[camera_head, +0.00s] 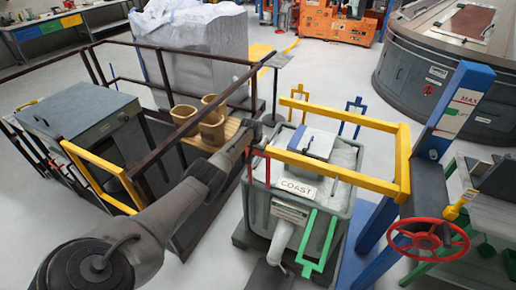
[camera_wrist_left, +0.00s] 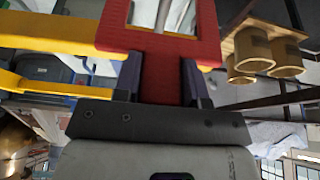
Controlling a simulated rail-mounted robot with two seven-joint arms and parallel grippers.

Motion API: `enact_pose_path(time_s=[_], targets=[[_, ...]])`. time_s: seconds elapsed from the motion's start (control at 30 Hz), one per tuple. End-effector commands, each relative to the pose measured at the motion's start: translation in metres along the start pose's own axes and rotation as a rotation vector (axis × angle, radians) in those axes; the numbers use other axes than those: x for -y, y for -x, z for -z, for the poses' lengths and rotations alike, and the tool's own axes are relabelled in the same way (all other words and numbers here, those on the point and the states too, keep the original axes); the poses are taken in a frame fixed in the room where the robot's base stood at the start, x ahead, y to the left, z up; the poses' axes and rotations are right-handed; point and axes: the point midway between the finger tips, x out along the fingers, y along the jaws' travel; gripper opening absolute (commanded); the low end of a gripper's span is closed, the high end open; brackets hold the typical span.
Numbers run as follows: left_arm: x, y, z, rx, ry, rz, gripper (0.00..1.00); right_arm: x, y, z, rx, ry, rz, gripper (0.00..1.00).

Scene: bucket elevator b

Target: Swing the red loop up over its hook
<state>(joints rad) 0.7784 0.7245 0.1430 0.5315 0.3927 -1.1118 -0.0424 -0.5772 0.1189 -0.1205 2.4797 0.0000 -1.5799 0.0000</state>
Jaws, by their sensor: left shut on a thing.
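The red loop (camera_head: 259,172) stands at the near left end of the yellow lifting frame (camera_head: 335,172), beside the grey bin (camera_head: 338,205) labelled COAST. It also shows in the left wrist view (camera_wrist_left: 158,45), as a square red frame with an opening. My left gripper (camera_head: 254,140) is at the red loop's top in the head view. In the left wrist view its two dark fingers (camera_wrist_left: 162,82) are shut on the loop's red shank, one on each side. The hook for the loop cannot be clearly made out. My right gripper is not in view.
A green loop (camera_head: 320,241) hangs at the bin's near side and a blue loop (camera_head: 352,117) stands behind it. A blue post (camera_head: 453,105) and red handwheel (camera_head: 427,239) are to the right. Dark railings (camera_head: 165,75) and tan buckets (camera_head: 213,128) are left of the bin.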

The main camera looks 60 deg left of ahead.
Motion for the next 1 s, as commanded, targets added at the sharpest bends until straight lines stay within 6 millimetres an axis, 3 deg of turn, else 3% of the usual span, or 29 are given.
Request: enact_pose_path(time_s=[0.57,0.6,0.83,1.0], targets=[[-0.0003,0.001,0.0019,-0.006,0.0,-0.001,0.0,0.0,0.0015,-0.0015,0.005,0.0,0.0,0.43],[-0.0003,0.001,0.0018,-0.005,0.0,-0.001,0.4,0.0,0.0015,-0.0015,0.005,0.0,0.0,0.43],[-0.0002,0.0007,0.0011,-0.003,0.0,0.0,0.62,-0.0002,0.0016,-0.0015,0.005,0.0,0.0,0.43],[-0.0002,0.0004,0.0008,-0.002,0.0,0.0,0.64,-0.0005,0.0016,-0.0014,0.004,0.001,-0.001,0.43]])
